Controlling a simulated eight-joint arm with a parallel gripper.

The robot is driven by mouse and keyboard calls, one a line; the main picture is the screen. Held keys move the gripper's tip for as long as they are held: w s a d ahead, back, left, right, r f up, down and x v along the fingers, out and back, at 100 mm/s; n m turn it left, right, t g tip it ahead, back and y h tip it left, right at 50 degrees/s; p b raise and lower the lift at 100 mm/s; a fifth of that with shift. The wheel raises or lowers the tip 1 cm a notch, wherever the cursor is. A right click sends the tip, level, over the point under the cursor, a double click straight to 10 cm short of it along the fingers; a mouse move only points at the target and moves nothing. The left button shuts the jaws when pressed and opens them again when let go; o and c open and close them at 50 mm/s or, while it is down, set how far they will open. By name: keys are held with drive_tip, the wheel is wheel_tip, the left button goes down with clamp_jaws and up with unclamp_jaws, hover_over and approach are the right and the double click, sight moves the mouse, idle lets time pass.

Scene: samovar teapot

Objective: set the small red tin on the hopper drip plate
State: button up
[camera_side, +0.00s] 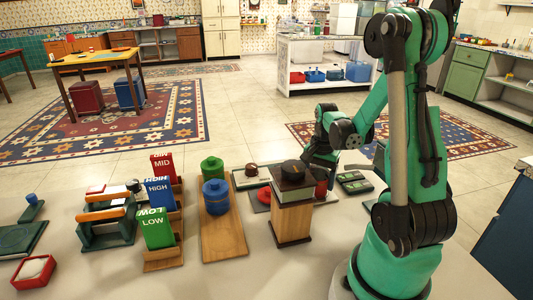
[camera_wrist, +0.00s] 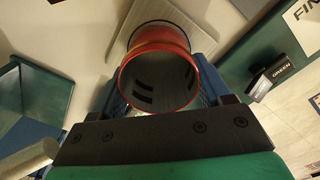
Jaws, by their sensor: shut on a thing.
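The small red tin (camera_wrist: 157,50) fills the middle of the wrist view, with its round red rim towards the camera and a dark inside. My gripper (camera_wrist: 160,92) is shut on it, one finger on each side. In the side view, the red tin (camera_side: 321,188) shows partly under my gripper (camera_side: 320,160), just behind and right of a wooden box with a dark round top (camera_side: 292,212). The box hides part of the tin, and I cannot tell whether the tin touches anything below. I cannot identify the hopper drip plate for certain.
A wooden board (camera_side: 226,240) with green (camera_side: 212,168) and blue (camera_side: 216,197) canisters stands left of the box. Red, blue and green labelled blocks (camera_side: 158,228) stand further left. A dark-green tray (camera_side: 354,182) lies right of the tin. A small black box marked GREEN (camera_wrist: 272,76) shows in the wrist view.

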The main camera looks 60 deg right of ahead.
drive_tip(key=o, duration=1)
drive_tip(key=shift+r, duration=0.1)
